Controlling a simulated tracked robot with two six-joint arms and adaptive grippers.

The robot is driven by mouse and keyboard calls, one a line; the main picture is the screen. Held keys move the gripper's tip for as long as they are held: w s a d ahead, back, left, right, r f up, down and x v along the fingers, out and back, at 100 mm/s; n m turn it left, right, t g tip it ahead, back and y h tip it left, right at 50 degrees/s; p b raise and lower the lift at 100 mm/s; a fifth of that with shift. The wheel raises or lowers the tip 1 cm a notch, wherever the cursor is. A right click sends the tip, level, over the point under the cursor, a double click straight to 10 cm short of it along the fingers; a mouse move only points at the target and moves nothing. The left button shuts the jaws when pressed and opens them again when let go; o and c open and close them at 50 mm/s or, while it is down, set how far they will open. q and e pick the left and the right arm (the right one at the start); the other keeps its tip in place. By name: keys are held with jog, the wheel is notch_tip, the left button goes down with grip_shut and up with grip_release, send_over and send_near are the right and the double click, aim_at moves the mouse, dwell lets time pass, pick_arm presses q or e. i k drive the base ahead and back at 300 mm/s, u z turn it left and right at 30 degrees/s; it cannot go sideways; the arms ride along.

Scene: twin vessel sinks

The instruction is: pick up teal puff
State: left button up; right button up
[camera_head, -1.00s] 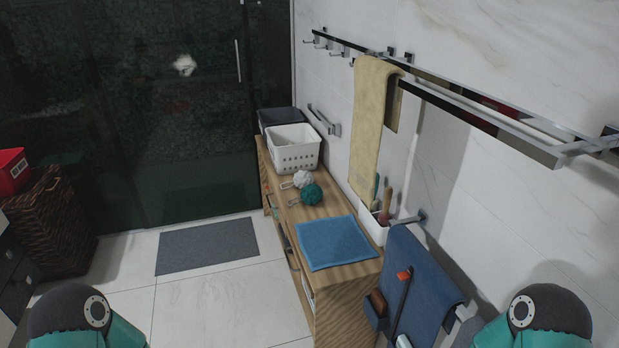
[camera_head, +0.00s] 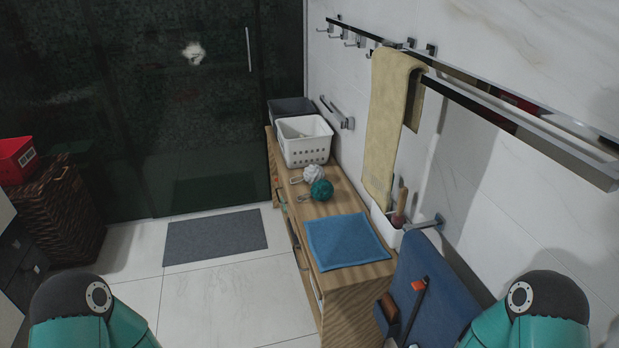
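The teal puff (camera_head: 321,190) is a round mesh ball with a pale cord loop at its left. It lies on the wooden cabinet top (camera_head: 293,211), just in front of a white puff (camera_head: 313,173). A blue cloth (camera_head: 345,241) lies flat on the cabinet nearer to me. My two teal-and-black arms show at the bottom left and bottom right corners, well short of the cabinet. Neither gripper is in view.
A white basket (camera_head: 305,142) and a dark bin (camera_head: 288,108) stand at the cabinet's far end. A white caddy (camera_head: 388,226) stands by the wall. A yellow towel (camera_head: 388,130) hangs from a rail above. Floor left of the cabinet is clear around a grey mat (camera_head: 215,237).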

aim_at(322, 191)
jog(key=k, duration=1.2)
jog(key=u, duration=0.3)
jog(key=i, duration=0.55)
jog(key=u, duration=0.75)
jog(key=i, duration=2.75)
jog(key=z, duration=1)
jog(key=i, duration=0.9)
jog(key=z, duration=0.8)
